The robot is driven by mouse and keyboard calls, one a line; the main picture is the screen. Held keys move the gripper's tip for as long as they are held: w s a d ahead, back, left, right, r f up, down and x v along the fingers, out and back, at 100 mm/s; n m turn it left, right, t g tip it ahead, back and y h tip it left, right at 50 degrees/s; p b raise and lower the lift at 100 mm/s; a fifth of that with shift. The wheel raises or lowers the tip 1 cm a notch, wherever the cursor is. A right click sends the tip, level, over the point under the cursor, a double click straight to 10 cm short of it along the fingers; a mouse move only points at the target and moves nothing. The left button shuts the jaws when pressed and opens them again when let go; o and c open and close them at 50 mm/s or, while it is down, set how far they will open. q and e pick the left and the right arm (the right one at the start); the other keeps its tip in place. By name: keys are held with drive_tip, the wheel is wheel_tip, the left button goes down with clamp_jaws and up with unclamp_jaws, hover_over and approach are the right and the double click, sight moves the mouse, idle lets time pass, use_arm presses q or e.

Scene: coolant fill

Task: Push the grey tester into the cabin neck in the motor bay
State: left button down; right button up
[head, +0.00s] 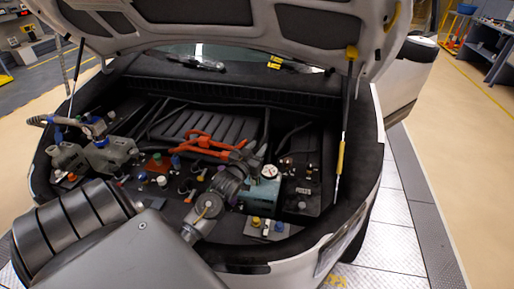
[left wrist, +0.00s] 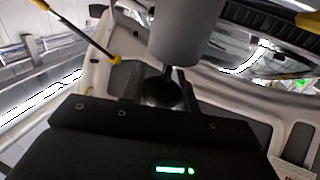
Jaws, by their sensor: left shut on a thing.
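My left arm enters at the lower left of the head view and reaches into the motor bay. My left gripper (head: 243,162) is beside a teal tank with a white round top (head: 269,171). In the left wrist view the gripper (left wrist: 160,92) is shut, with the grey tester (left wrist: 177,35) at its fingers. The tester shows as a smooth grey cylinder with a thin dark stem below it. In the head view I cannot tell the tester apart from the wrist and gripper. I cannot make out which neck is the cabin one, or whether the tester touches it. My right gripper is not in view.
Orange hoses (head: 205,141) lie just behind the gripper. Grey units (head: 110,153) and a blue-and-grey hose fitting (head: 94,126) sit at the bay's left. Several small coloured caps lie in front. The raised hood (head: 220,28) and its strut (head: 343,135) bound the space.

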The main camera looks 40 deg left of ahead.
use_arm(q)
drive_tip(key=shift+f+b, duration=0.4)
drive_tip(key=shift+f, duration=0.4)
drive_tip(key=c, duration=1)
unclamp_jaws()
drive_tip(key=shift+o, duration=0.2)
drive_tip(key=shift+s+d+f, duration=0.1)
drive_tip(key=shift+s+f, duration=0.05)
drive_tip(key=shift+s, duration=0.2)
drive_tip(key=b+v, duration=0.3)
drive_tip(key=v, duration=0.7)
drive_tip(key=shift+o, duration=0.3)
